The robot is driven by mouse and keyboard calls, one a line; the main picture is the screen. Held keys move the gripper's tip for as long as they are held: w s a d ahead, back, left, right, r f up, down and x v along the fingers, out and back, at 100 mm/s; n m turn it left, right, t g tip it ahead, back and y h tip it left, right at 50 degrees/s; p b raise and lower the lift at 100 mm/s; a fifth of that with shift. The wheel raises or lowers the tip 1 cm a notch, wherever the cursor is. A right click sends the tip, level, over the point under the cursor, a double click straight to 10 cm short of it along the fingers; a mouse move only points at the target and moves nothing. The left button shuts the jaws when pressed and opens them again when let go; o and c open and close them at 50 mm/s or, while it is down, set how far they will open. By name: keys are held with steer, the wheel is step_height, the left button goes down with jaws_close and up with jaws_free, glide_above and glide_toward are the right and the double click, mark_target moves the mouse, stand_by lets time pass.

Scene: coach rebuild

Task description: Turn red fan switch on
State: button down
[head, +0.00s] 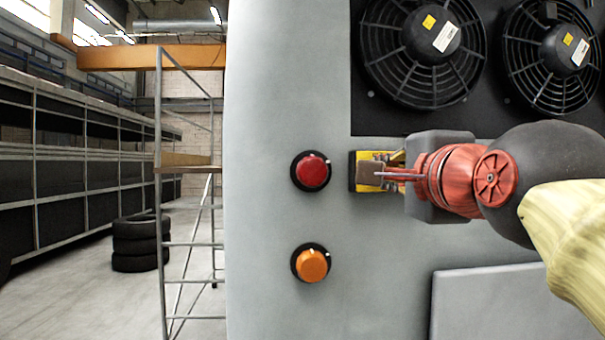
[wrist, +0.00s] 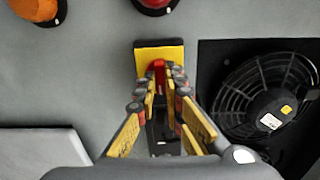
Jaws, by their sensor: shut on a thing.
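The red switch handle (wrist: 158,67) stands out from a square yellow plate with a black edge. The yellow plate (wrist: 144,55) is fixed to the grey panel, and its left edge shows in the head view (head: 354,172). My gripper (head: 378,172) reaches in from the right in front of the plate. In the wrist view my gripper (wrist: 166,78) has its fingertips on both sides of the red handle, shut on it. In the head view the fingers hide the handle. The switch's exact turn angle cannot be told.
A round red knob (head: 312,171) sits left of the plate, with an orange knob (head: 312,265) below it. Two black fans (head: 423,50) are above right. A raised grey panel (head: 490,300) lies below. A metal scaffold (head: 160,200) and stacked tyres (head: 138,243) stand left.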

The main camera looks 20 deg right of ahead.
steer(key=c, duration=1.9)
jaws_free()
steer(key=shift+s, duration=0.1)
steer(key=v, duration=0.7)
steer(key=shift+s, duration=0.2)
steer(key=shift+a, duration=0.1)
